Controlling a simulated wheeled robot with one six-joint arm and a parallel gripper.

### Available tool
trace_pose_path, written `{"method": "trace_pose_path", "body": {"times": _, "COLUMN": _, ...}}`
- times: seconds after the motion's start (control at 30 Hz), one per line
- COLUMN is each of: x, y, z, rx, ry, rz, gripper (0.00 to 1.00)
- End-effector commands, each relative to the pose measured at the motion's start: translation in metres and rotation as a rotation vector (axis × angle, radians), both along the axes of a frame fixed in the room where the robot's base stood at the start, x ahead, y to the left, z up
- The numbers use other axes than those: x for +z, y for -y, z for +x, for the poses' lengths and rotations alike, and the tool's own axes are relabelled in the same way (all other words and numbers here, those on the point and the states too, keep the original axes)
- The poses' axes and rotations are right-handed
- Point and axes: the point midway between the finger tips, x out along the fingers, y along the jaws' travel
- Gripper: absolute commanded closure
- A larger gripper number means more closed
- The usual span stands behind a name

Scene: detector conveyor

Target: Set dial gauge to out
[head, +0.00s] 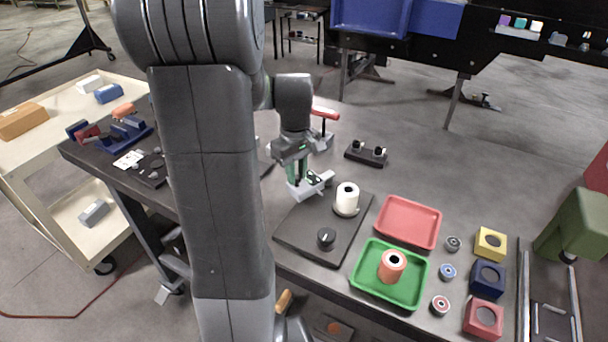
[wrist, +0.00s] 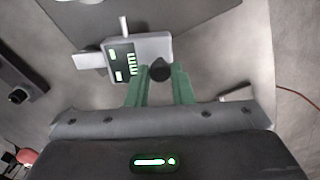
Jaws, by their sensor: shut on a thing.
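The dial gauge seems to be the white device with a lit green display (wrist: 124,62) in the wrist view. A stub sticks out from its top and a pale piece from its left side. Whether the device rests on the table cannot be told.
The dark plate (head: 293,234) holds a white cylinder (head: 347,196) and a black knob (head: 326,238). To the right are a red tray (head: 409,240), a green tray (head: 372,286) with an orange cylinder (head: 391,266), and several discs and blocks. A red-handled clamp (head: 325,113) stands behind.

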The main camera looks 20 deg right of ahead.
Motion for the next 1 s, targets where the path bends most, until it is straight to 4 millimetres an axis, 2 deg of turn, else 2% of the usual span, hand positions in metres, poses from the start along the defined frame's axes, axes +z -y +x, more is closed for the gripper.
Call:
{"method": "trace_pose_path", "body": {"times": 0.2, "x": 0.001, "y": -0.004, "z": 0.021, "rx": -0.179, "ry": 0.0, "rz": 0.0, "gripper": 1.0}}
{"method": "trace_pose_path", "body": {"times": 0.5, "x": 0.001, "y": -0.004, "z": 0.039, "rx": -0.358, "ry": 0.0, "rz": 0.0, "gripper": 1.0}}
{"method": "trace_pose_path", "body": {"times": 1.0, "x": 0.001, "y": -0.002, "z": 0.048, "rx": -0.44, "ry": 0.002, "rz": -0.001, "gripper": 1.0}}
